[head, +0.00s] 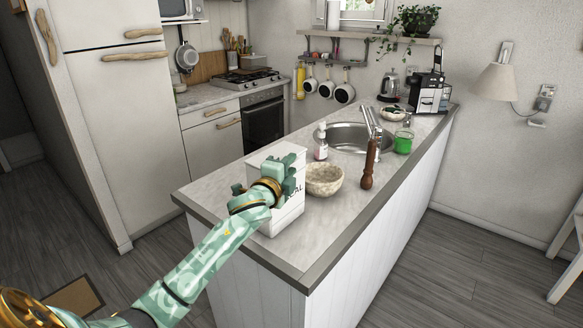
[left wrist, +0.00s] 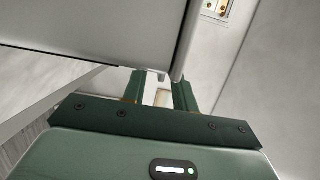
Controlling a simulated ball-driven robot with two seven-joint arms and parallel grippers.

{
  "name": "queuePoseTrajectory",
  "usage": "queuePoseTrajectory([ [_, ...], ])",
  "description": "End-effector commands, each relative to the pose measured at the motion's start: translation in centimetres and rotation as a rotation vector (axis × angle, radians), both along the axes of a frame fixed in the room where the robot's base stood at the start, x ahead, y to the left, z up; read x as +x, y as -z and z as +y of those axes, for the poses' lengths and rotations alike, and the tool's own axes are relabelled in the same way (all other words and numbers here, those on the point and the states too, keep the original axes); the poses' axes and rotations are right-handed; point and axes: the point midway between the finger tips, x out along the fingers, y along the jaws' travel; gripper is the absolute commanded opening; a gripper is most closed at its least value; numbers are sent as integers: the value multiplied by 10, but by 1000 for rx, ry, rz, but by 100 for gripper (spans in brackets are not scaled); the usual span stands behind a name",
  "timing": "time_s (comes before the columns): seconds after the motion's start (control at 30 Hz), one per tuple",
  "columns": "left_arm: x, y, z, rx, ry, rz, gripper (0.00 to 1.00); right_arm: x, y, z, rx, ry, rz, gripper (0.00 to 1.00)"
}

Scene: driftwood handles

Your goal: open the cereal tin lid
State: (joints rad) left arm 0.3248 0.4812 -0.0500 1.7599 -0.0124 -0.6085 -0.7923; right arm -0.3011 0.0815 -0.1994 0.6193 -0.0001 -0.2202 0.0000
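The cereal tin (head: 285,218) is a white box with dark lettering, standing upright on the near end of the counter. Its white lid (head: 281,150) is at the top, partly hidden by my gripper. My left gripper (head: 288,172) is at the tin's upper front, covering part of the lettering. In the left wrist view its two fingers (left wrist: 160,92) are apart with a gap between them. A large pale panel (left wrist: 110,30), which seems to be part of the tin, reaches close to the fingertips; contact cannot be told. My right gripper is not in view.
A speckled bowl (head: 324,180) stands just right of the tin, with a soap bottle (head: 321,142) behind it. A wooden-handled item (head: 369,165) stands near the sink (head: 345,136). The counter's front corner (head: 300,262) is bare.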

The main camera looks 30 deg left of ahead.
Motion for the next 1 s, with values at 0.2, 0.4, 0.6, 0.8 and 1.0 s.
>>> queuePoseTrajectory([
  [0.2,13,0,3,-1,-1,0,28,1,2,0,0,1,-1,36],
  [0.4,13,0,2,-1,0,0,28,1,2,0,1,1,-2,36],
  [0.6,13,0,2,-1,0,0,0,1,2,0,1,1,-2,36],
  [0.8,13,-2,2,-7,0,1,0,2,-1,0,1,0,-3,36],
  [1.0,12,-12,2,-61,0,4,0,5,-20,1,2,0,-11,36],
])
